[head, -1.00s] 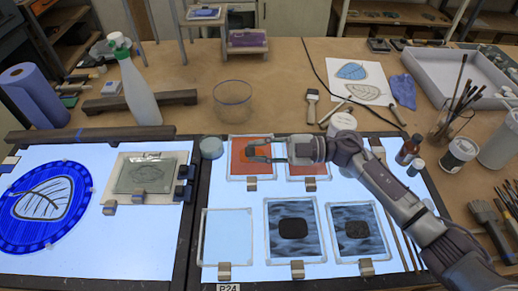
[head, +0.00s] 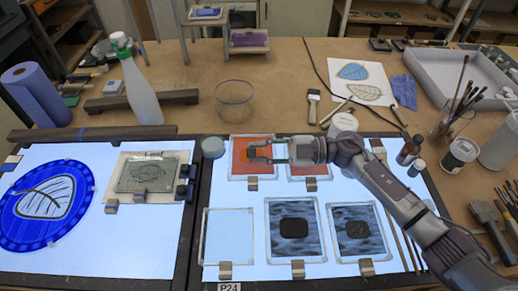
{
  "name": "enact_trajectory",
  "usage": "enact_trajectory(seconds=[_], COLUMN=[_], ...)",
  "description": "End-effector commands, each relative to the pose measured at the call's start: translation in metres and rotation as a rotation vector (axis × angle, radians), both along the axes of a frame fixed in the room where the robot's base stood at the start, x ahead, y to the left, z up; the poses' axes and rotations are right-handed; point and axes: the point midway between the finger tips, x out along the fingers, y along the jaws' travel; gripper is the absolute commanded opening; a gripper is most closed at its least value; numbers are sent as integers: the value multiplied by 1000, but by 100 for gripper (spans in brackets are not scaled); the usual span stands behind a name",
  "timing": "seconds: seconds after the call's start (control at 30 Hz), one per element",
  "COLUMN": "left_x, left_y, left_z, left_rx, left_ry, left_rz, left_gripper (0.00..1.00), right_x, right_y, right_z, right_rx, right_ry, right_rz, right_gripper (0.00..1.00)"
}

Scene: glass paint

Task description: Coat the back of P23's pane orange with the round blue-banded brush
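My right gripper (head: 262,153) reaches in from the right over the orange pane (head: 238,168) in the back row of the right light panel. Its two fingers point left with a gap between them, and I see no brush in it. A second orange pane (head: 311,184) is partly hidden behind my gripper and wrist. A P24 label (head: 229,287) shows at the panel's front edge; no P23 label is legible. Several brushes stand in a glass jar (head: 442,136) at the right; I cannot make out a blue band on them. My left gripper is not in view.
In the front row are a pale clear pane (head: 228,245) and two dark-streaked panes (head: 280,215) (head: 373,250). A round bluish pot (head: 213,147) stands beside the orange pane. The left panel holds a blue leaf disc (head: 78,215). A spray bottle (head: 140,92) stands behind.

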Motion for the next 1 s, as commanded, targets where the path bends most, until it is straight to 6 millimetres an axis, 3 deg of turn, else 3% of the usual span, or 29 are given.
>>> enact_trajectory(seconds=[0.17, 0.57, 1.0], left_x=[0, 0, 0], left_y=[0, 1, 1], left_z=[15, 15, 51], left_rx=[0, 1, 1], left_ry=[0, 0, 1], left_rz=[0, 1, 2], left_gripper=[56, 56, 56], right_x=[1, 1, 1], right_y=[0, 0, 0], right_z=[17, 20, 59], right_rx=[1, 4, 4], right_ry=[-3, -7, -8], right_rz=[-1, 0, 2], right_gripper=[0, 0, 0])
